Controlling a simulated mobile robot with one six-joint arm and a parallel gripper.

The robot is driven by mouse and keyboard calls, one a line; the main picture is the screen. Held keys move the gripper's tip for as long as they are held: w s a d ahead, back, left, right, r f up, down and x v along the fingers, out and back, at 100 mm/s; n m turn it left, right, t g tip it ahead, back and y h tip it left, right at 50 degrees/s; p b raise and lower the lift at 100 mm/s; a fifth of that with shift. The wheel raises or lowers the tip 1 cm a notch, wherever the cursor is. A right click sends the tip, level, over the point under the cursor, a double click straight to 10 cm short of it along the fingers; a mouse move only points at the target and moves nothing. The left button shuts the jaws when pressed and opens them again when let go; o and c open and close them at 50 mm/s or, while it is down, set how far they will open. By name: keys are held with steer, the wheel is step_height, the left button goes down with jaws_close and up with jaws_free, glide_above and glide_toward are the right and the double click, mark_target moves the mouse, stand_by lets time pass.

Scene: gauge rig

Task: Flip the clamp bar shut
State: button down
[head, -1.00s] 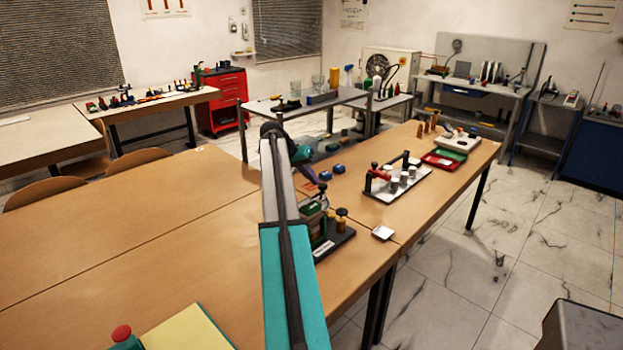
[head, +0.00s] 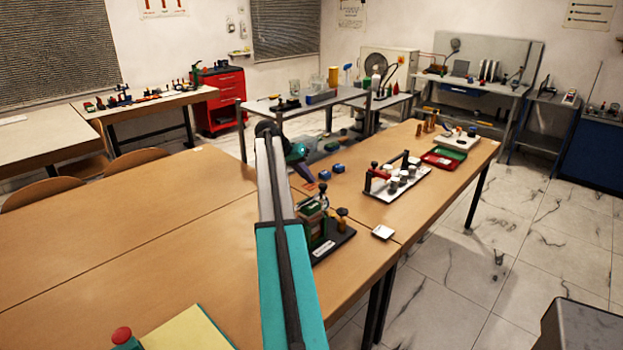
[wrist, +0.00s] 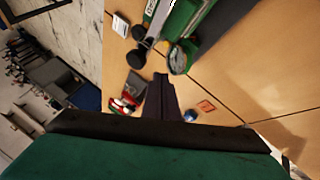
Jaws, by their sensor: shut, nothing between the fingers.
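A green fixture (head: 314,222) on a black base stands at the table's right edge, partly hidden behind my arm, with brass-and-black knobs at its side. In the wrist view the green fixture (wrist: 187,22) is at the top, with a pale bar and dark round knobs. Behind it, a white-based rig (head: 398,182) carries pale cylinders, a red part and a raised black bar. I cannot tell which part is the clamp bar. My gripper (head: 312,184) is shut and empty, pointing down beyond the green fixture; in the wrist view its dark fingers (wrist: 161,80) are apart from that fixture.
Blue blocks (head: 324,175) and an orange square (wrist: 206,106) lie near my gripper. A white square (head: 383,232) lies at the table edge. A red tray (head: 438,161) and brass pieces (head: 430,122) are farther back. The left tabletop (head: 120,215) is mostly clear.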

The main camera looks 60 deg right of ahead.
steer(key=w+a+r+b, duration=0.2)
steer(key=w+a+r, duration=0.1)
steer(key=w+r, duration=0.3)
steer(key=shift+w+r, duration=0.4)
steer(key=shift+r, duration=0.8)
steer(key=shift+r, duration=0.1)
